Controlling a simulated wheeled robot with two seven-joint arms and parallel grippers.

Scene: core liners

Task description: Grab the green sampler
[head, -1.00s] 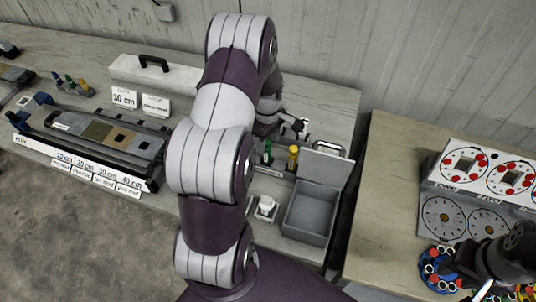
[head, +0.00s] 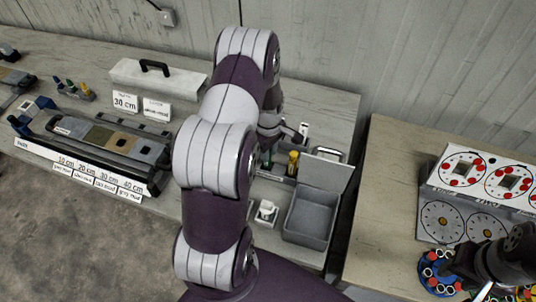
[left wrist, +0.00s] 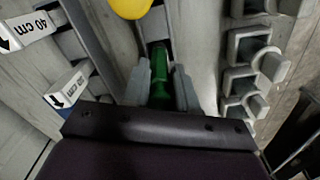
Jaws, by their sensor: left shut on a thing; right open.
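The green sampler (left wrist: 159,72) stands upright between the fingers of my left gripper (left wrist: 160,85) in the left wrist view. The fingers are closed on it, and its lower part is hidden. In the head view the green sampler (head: 266,160) shows just below my left gripper (head: 270,140), beside the yellow sampler (head: 293,163). My left arm covers much of that area. My right gripper (head: 482,280) is at the lower right, partly cut off, open, by a blue round holder (head: 436,274).
A long core tray (head: 110,140) with length cards lies at left, near a white case (head: 157,78). Dial boards (head: 480,190) stand on the right table.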

